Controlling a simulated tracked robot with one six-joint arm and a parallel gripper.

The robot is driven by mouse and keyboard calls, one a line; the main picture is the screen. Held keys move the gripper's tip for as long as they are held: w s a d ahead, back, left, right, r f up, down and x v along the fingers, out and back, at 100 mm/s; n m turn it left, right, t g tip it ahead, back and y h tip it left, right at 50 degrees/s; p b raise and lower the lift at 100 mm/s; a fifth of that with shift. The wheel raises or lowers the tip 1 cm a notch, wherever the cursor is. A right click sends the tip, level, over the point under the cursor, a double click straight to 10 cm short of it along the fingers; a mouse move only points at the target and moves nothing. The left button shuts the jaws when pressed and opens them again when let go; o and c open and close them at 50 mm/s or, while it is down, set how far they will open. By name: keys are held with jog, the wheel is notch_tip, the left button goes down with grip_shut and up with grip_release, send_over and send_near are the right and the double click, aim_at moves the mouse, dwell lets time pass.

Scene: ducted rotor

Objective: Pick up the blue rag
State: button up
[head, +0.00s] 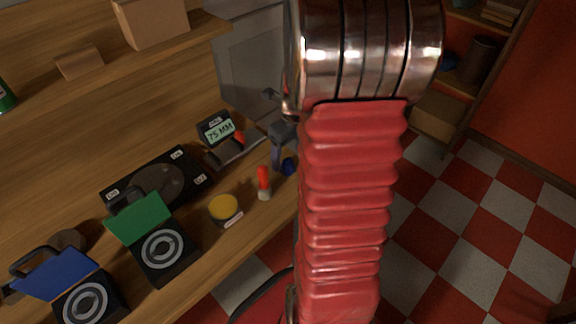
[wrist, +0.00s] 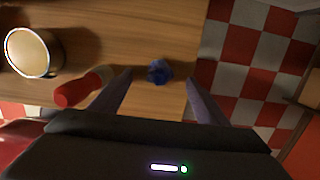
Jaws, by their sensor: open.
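The blue rag (wrist: 158,71) is a small crumpled dark blue lump on the wooden bench, close to the bench's edge in the wrist view. It also shows in the head view (head: 289,167), partly beside my gripper and my red-sleeved arm. My gripper (wrist: 158,84) is open and empty. Its two fingers stand apart, with the rag between and just beyond their tips in the picture. I cannot tell how high the fingertips are above the bench.
A yellow-topped tin (head: 223,208) stands farther left. A black gauge (head: 216,130) and open cases (head: 165,248) sit on the bench. Beyond its edge is a checkered floor (head: 500,200).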

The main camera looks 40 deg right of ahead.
aim_at(288, 160)
jog(key=shift+w+f, duration=0.2)
jog(key=shift+f, duration=1.65)
jog(key=shift+c, duration=0.2)
jog(key=c, duration=1.1)
